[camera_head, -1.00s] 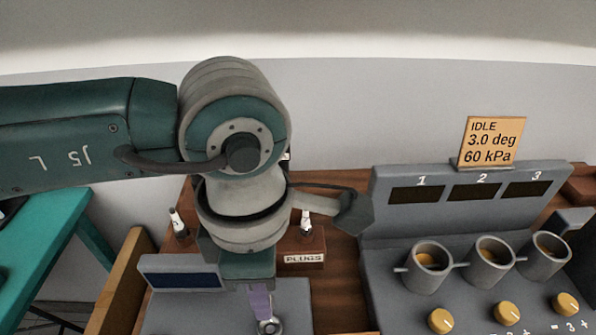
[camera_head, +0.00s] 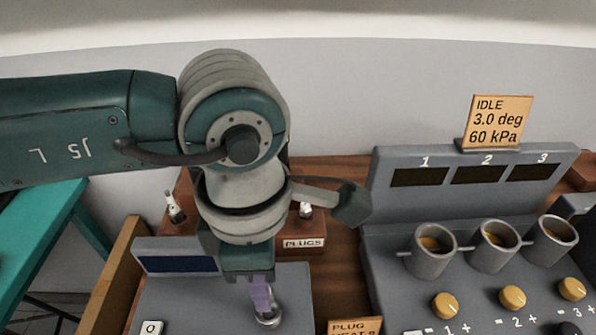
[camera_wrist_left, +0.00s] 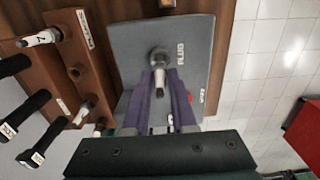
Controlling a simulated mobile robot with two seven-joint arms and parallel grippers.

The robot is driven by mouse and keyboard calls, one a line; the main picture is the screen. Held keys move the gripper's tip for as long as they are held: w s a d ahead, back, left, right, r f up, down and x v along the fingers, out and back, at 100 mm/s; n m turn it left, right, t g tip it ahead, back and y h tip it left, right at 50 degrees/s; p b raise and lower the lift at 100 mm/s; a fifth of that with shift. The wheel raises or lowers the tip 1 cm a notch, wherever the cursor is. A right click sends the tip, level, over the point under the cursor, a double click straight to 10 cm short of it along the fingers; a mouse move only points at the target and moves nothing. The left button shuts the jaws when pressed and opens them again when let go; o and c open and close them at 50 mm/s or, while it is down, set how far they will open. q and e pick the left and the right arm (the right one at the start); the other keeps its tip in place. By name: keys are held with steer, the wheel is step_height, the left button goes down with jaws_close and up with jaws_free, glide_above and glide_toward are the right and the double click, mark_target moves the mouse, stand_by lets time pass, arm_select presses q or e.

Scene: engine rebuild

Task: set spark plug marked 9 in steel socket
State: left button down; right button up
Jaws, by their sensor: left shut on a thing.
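My left gripper (camera_head: 262,294) reaches down over the grey test unit (camera_head: 185,300), its purple fingers close to the steel socket (camera_head: 268,321). In the left wrist view, the fingers (camera_wrist_left: 167,97) are shut on a pale spark plug (camera_wrist_left: 160,88), which lies in line with the round steel socket (camera_wrist_left: 158,57) on the plate lettered PLUG. I cannot tell whether the plug's tip is inside the socket, and its number is not readable. My right gripper is not in view.
A wooden rack (camera_head: 303,230) labelled PLUGS stands behind the arm, with other plugs such as one at the left (camera_head: 174,208). A grey console (camera_head: 395,270) with metal cups and yellow knobs stands at the right. A sign (camera_head: 497,121) reads IDLE.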

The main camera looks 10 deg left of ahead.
arm_select(q)
steer(key=shift+f+b, duration=1.25)
steer(key=shift+b, duration=0.25)
stand_by(1.9)
steer(key=c, duration=0.6)
jaws_free()
steer(key=shift+c, duration=0.2)
steer(key=shift+r, duration=0.1)
steer(key=shift+r+p, duration=3.05)
steer(key=shift+r, duration=0.7)
steer(key=shift+f, duration=0.1)
